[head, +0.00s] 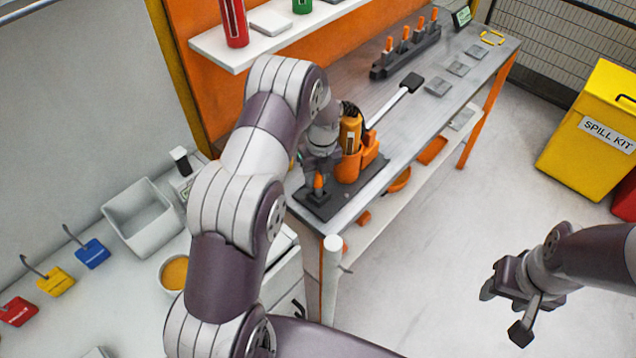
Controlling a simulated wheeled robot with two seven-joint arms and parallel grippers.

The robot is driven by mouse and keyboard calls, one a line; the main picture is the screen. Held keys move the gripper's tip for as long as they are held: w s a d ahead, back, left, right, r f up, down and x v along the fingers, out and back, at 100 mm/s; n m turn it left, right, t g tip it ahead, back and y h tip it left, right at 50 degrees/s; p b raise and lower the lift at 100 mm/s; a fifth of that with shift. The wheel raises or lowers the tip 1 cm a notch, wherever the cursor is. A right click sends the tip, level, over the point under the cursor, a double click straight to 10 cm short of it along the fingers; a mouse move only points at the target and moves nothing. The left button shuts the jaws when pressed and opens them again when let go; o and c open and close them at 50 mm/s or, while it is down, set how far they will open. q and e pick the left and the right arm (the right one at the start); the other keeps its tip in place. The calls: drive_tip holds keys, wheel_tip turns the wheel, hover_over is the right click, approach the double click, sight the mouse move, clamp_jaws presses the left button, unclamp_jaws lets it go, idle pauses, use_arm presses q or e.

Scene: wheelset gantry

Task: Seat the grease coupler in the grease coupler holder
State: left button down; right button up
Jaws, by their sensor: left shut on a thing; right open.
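The grease coupler, which I take to be the yellow-orange tool (350,137) with a dark top, stands roughly upright at the orange cup-like holder (348,168) on a dark base plate on the bench. Its lower end is hidden by the cup, so I cannot tell how deep it sits. My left gripper (345,114) is at the coupler's upper part, shut on it; its fingers are mostly hidden. My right gripper (506,310) is open and empty, over the floor at the lower right, away from the bench.
A small orange-topped peg (318,184) stands on the same base plate. A grey lever with a black grip (411,83) reaches right across the bench. A dark rack (405,52) with orange-topped pieces stands farther back. A shelf (280,44) overhangs the bench.

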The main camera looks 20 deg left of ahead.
use_arm(q)
drive_tip(key=shift+w+r, duration=0.1)
drive_tip(key=shift+r, duration=0.2)
wheel_tip(320, 180, up, 10)
drive_tip(key=shift+f+b, duration=0.25)
drive_tip(key=shift+b, duration=0.5)
wheel_tip(320, 180, down, 10)
drive_tip(key=shift+r+p, duration=0.25)
drive_tip(key=shift+p, duration=0.9)
drive_tip(key=shift+f, duration=0.1)
